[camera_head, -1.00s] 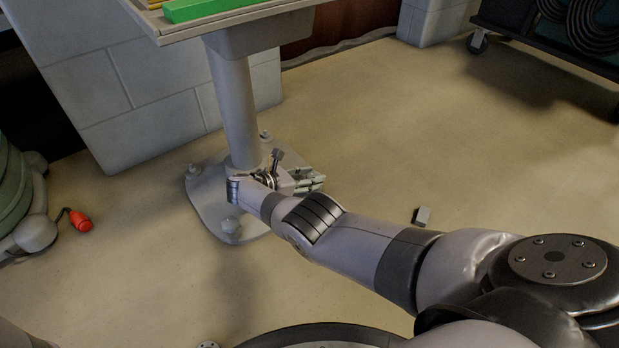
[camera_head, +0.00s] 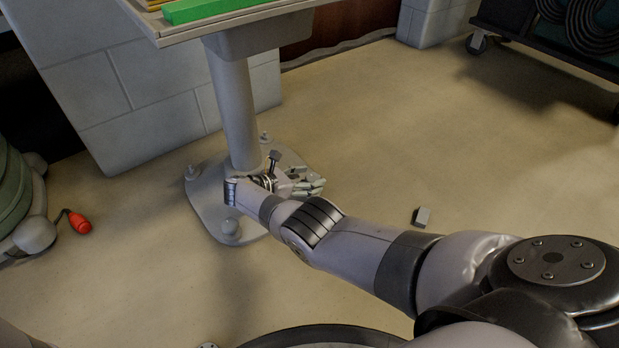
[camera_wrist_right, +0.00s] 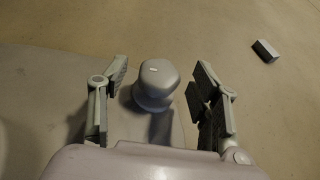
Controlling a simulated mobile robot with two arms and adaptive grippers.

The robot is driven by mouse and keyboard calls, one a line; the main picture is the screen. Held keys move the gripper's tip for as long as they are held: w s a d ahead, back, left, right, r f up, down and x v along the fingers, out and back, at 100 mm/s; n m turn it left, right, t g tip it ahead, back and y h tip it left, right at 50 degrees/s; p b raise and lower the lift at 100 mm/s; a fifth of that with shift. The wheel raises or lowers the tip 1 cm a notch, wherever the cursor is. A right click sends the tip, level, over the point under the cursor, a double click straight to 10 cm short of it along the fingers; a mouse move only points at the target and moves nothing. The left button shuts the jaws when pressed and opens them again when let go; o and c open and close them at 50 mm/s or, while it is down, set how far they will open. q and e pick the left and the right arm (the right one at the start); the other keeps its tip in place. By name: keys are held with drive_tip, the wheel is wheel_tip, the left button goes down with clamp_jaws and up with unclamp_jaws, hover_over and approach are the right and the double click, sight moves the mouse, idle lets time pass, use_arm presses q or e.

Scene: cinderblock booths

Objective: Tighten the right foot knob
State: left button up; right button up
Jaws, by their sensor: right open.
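The right foot knob (camera_wrist_right: 155,82) is a grey rounded knob with a small white mark on top, standing on the edge of the grey base plate (camera_wrist_right: 45,95). In the right wrist view it sits between the two spread fingers of my right gripper (camera_wrist_right: 160,95), with a gap on each side. In the head view my right gripper (camera_head: 307,182) is low at the right side of the base plate (camera_head: 215,205), and it hides the knob there. Other foot knobs show at the front (camera_head: 230,229), left (camera_head: 192,171) and back (camera_head: 265,136) of the plate. My left gripper is not in view.
A grey column (camera_head: 234,115) rises from the plate to a tabletop with a green bar (camera_head: 215,10). A small grey block (camera_head: 421,217) lies on the floor to the right. A red-handled object (camera_head: 79,222) is at the left. Open floor lies to the right.

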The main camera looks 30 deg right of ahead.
drive_tip(key=v, duration=1.1)
drive_tip(key=shift+a+r, duration=0.1)
